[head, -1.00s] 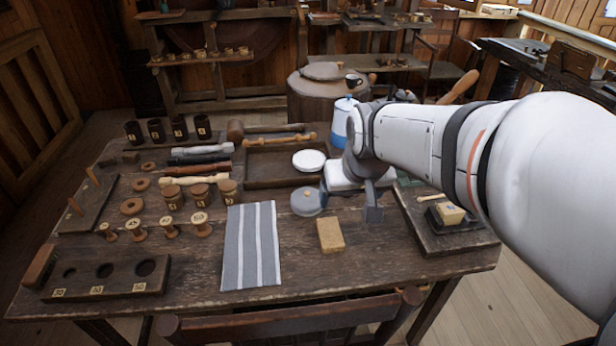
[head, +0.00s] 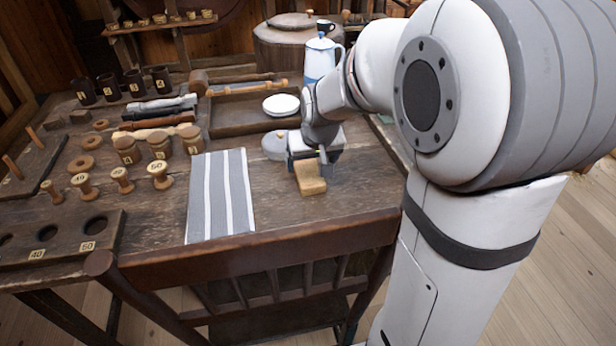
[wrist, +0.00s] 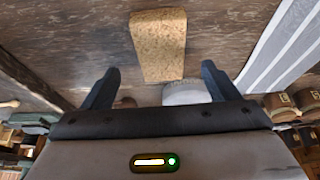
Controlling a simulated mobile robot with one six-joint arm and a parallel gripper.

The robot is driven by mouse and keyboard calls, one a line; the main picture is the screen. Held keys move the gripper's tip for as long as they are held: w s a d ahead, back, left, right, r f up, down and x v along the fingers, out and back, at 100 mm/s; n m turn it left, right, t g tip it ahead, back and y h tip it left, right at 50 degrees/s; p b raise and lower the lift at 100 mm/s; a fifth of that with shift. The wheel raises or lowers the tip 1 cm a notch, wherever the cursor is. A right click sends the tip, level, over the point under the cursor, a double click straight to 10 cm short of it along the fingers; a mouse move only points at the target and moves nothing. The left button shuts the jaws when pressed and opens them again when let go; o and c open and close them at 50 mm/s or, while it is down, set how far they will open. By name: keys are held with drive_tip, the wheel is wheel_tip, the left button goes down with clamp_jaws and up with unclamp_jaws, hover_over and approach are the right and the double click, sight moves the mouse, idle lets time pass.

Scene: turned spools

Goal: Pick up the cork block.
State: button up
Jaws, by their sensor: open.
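The cork block (head: 310,181) is a tan, speckled rectangular block lying on the dark wooden table (head: 350,206), right of the striped cloth. My gripper (head: 309,166) is at its far end in the head view, with the jaws above or around that end; I cannot tell which there. In the wrist view the cork block (wrist: 159,45) lies ahead of my gripper (wrist: 159,78), centred between the two spread fingers. The fingers are open and do not touch the block in that view.
A grey striped cloth (head: 221,194) lies left of the block. A round grey lid (head: 275,146) sits just behind, close to my gripper. A chair back (head: 255,252) stands along the table's front edge. A tray (head: 235,122) with a white dish (head: 281,105) is farther back.

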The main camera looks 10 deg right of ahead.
sight(310, 174)
drive_tip(key=x, duration=0.1)
drive_tip(key=b+x, duration=0.1)
drive_tip(key=x, duration=0.3)
drive_tip(key=shift+s+a+f, duration=0.1)
drive_tip(key=shift+s+f, duration=0.1)
drive_tip(key=shift+s, duration=0.05)
drive_tip(key=shift+c, duration=0.3)
drive_tip(key=c, duration=1)
wheel_tip(310, 174, up, 10)
drive_tip(key=shift+r+p, duration=0.1)
drive_tip(key=shift+p, duration=0.95)
